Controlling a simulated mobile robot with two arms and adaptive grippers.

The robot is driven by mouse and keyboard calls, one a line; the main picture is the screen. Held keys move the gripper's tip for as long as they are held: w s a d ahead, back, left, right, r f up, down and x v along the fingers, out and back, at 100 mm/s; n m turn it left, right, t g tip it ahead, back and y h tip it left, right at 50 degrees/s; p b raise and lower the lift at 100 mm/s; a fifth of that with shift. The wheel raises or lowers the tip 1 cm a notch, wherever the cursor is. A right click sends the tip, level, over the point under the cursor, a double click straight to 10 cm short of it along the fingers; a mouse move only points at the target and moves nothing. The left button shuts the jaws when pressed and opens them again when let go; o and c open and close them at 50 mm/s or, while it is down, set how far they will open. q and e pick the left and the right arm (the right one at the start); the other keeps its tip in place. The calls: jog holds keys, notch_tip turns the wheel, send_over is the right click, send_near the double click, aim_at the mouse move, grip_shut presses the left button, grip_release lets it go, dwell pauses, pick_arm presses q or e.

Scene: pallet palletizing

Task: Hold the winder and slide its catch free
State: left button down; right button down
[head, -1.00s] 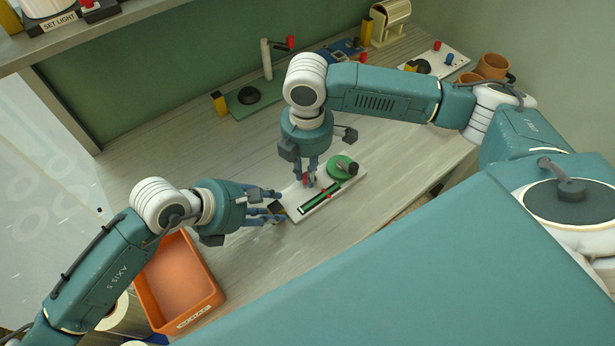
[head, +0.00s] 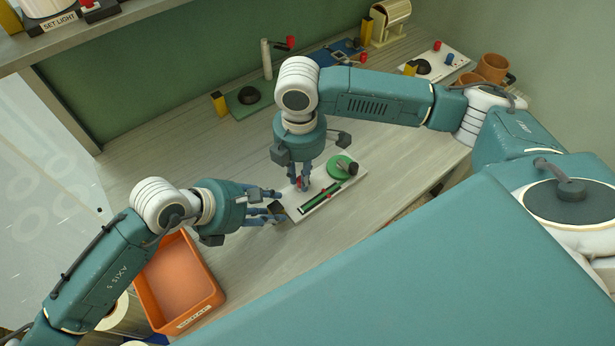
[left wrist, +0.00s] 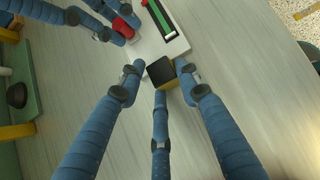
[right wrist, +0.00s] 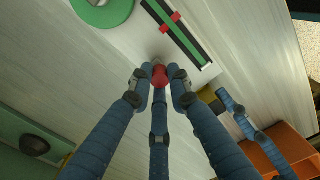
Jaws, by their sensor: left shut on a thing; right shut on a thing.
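The winder is a white board (right wrist: 130,45) with a green disc (head: 342,165) carrying a dark crank handle, and a dark slot with a green strip (right wrist: 190,45) crossed by a small red marker (right wrist: 171,22). My left gripper (head: 278,206) is shut on the black-and-yellow block (left wrist: 162,72) at the board's near left end. My right gripper (head: 302,187) reaches down from above, shut on a red knob (right wrist: 160,76) beside the slot. The fingers partly hide the knob in the head view. The board lies flat on the bench.
An orange tray (head: 216,298) stands left of the winder, below my left arm. Behind are a green plate with a black knob (head: 249,95), a blue device (head: 338,52), a white panel (head: 452,62) and orange cups (head: 492,67). Bare bench (head: 170,150) lies to the left.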

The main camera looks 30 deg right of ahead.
aim_at(299, 180)
jog(key=shift+a+r, duration=0.1)
jog(key=shift+a, duration=0.2)
jog(key=c, duration=1.6)
grip_release()
jog(key=shift+o, duration=0.2)
notch_tip(299, 180, up, 12)
